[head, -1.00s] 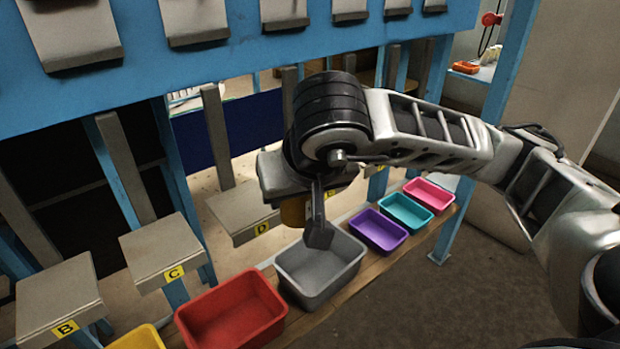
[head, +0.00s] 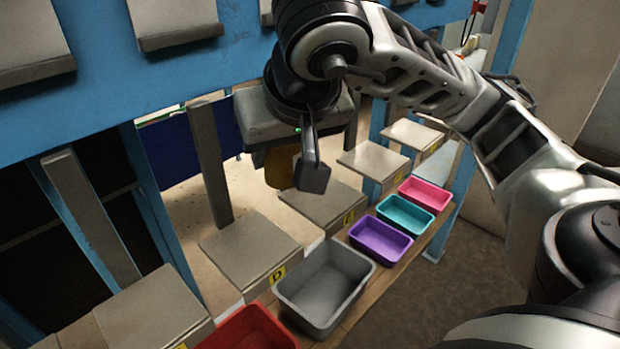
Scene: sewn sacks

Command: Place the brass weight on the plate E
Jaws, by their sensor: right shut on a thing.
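The brass weight (head: 279,168) is a dull yellow-brown piece, partly hidden behind a finger of my right gripper (head: 298,172). That gripper is shut on it and points down. Plate E (head: 322,205) is a flat grey-beige plate just right of and below the weight in the head view. Its yellow tag is blurred, but it is the plate after the one tagged D (head: 248,250). The weight appears above the back left part of plate E, apart from it; the exact height is hard to tell. My left gripper is not in view.
Other plates stand in the row: C (head: 150,312) at lower left, and further ones (head: 373,160) and (head: 413,134) at right. Grey (head: 325,287), red (head: 250,330), purple (head: 381,239), teal (head: 406,214) and pink (head: 426,193) bins line the front. Blue posts stand behind.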

